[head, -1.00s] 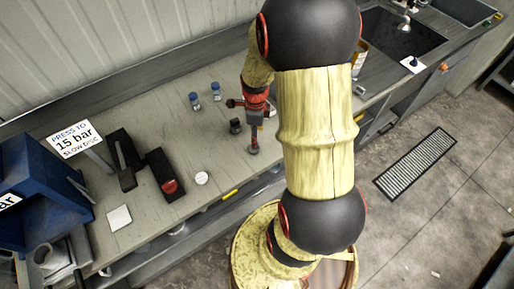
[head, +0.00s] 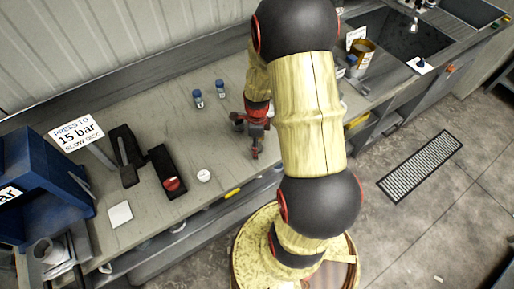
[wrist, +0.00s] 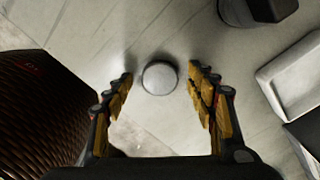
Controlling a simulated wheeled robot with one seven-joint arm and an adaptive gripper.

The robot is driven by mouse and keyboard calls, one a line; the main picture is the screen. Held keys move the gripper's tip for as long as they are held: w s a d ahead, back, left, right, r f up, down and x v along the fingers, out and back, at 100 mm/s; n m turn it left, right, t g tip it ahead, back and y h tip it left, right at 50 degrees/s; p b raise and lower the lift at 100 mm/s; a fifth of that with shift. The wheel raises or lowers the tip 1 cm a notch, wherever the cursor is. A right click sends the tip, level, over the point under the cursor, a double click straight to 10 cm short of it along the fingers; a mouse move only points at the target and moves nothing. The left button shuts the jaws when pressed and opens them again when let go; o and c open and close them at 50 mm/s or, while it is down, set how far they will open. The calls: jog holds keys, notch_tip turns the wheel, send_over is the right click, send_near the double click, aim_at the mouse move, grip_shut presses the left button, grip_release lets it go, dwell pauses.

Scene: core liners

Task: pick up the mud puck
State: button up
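In the wrist view, a round, pale grey disc (wrist: 159,77), which looks like the mud puck, lies on the bench between my fingertips. My gripper (wrist: 160,82) is open, with a finger on each side of the disc and a gap on both sides. In the head view, my gripper (head: 256,148) is low over the bench near its front edge. I cannot make out the disc under it there. A separate small white round piece (head: 203,175) lies on the bench left of my gripper.
Two blue-capped bottles (head: 209,93) stand behind my gripper. A black block with a red knob (head: 167,172), a white square (head: 120,214) and a blue press (head: 40,185) are to the left. The wrist view shows a dark cylinder (wrist: 272,8) and a white tray (wrist: 292,78) at right.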

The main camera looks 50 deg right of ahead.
jog(key=shift+c, duration=1.2)
jog(key=c, duration=1)
jog(key=shift+o, duration=0.2)
jog(key=shift+r, duration=0.1)
